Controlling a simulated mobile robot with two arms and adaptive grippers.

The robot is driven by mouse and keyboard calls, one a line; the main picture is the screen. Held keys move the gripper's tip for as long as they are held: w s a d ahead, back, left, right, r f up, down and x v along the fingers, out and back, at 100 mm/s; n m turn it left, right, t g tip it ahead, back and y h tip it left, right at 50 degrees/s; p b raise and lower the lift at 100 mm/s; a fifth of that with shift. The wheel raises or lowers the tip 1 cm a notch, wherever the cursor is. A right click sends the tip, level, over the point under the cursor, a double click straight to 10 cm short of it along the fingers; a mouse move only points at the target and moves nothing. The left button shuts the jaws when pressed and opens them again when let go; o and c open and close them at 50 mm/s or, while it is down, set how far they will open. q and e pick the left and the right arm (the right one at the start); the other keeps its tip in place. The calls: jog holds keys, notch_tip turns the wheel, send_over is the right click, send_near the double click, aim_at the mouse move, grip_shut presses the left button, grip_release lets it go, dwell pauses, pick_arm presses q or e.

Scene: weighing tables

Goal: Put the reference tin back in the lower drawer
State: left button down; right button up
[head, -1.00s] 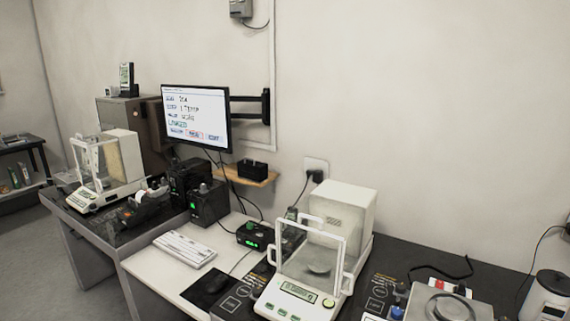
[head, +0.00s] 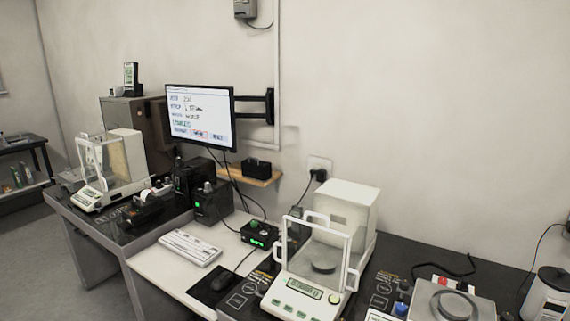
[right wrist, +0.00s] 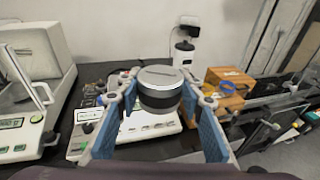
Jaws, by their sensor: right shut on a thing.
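In the right wrist view a round dark tin (right wrist: 160,98) with a silvery lid is held upright between the blue-padded fingers of my right gripper (right wrist: 162,90). The gripper is shut on it, in front of a balance with a flat pan and keys (right wrist: 150,126) on the dark table. I cannot tell how high above the table the tin is. Neither gripper shows in the head view. I cannot make out the lower drawer for certain in either view.
A balance with a glass draft shield (head: 318,268) stands on the dark table, left of the flat-pan balance (head: 450,304). A monitor (head: 200,115) hangs on the wall.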

jog(key=w+d+r, duration=0.2)
jog(key=d+r, duration=0.2)
jog(key=d, duration=0.1)
jog(key=w+a+f+n+t+y, duration=0.2)
jog(key=w+a+n+y, duration=0.4)
jog(key=y, duration=0.3)
jog(key=w+a+f+n+t+y, duration=0.2)
jog(key=w+a+n+y, duration=0.1)
jog(key=a+n+y, duration=0.45)
jog(key=s+a+f+n+g+y, duration=0.1)
jog(key=s+a+n+g+y, duration=0.3)
jog(key=s+y, duration=0.4)
jog(key=shift+s+f+n+g+y, duration=0.4)
jog(key=shift+s+n+g, duration=0.4)
jog(key=shift+s+n, duration=0.65)
jog(key=shift+s+f, duration=0.1)
jog(key=shift+s, duration=0.05)
